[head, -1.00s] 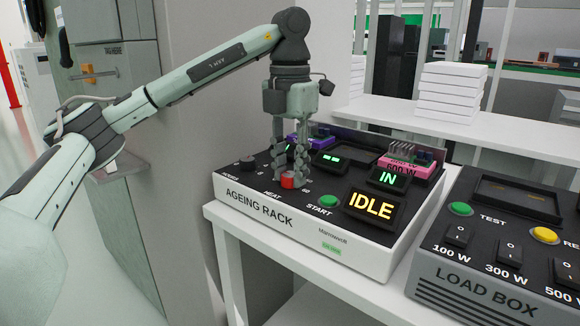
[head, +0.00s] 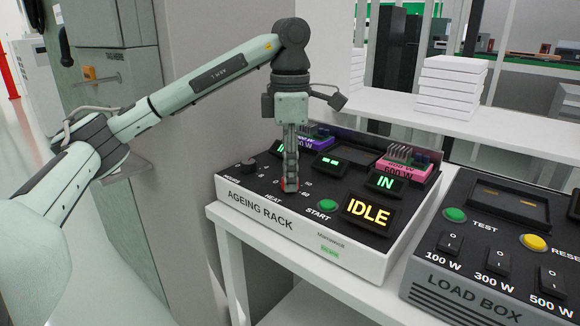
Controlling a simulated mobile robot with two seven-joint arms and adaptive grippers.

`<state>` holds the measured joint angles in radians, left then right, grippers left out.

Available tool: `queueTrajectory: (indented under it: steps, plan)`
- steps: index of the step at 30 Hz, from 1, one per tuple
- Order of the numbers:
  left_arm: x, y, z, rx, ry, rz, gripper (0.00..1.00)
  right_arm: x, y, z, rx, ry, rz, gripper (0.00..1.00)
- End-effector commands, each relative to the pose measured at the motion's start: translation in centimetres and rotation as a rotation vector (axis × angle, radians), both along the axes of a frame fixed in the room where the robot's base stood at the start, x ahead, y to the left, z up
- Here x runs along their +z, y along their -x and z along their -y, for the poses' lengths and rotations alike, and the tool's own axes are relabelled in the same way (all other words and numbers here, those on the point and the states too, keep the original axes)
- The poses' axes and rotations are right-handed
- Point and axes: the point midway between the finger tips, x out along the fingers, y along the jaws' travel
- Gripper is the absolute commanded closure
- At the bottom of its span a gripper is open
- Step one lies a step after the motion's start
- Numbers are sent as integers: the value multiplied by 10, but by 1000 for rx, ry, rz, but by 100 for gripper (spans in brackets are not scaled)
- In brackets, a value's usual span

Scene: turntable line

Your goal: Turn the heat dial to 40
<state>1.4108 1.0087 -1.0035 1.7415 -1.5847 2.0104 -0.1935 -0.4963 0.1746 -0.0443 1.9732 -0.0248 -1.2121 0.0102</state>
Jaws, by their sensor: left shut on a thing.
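My left gripper (head: 290,183) points straight down over the ageing rack (head: 284,232), seen edge-on. Scale marks 50 and 60 show to the right of the fingers. My right gripper is out of view.
The green START button (head: 328,204) is just right of the fingers, and a black knob (head: 249,167) is to the left. Purple and pink boards stand at the rack's back. The load box (head: 470,281) is at the right. White boxes (head: 449,90) are stacked on the shelf behind.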

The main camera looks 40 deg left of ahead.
Motion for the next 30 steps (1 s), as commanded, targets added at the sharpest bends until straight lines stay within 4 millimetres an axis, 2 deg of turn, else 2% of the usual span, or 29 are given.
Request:
queueTrajectory:
  steps: [12, 29, 30]
  plan:
    - [1, 0, 0, -198, 0, 2, 100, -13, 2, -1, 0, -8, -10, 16]
    - [0, 0, 0, -227, 1, 2, 100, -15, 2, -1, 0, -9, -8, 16]
    - [0, 0, 0, -227, 1, 2, 69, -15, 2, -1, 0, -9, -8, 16]
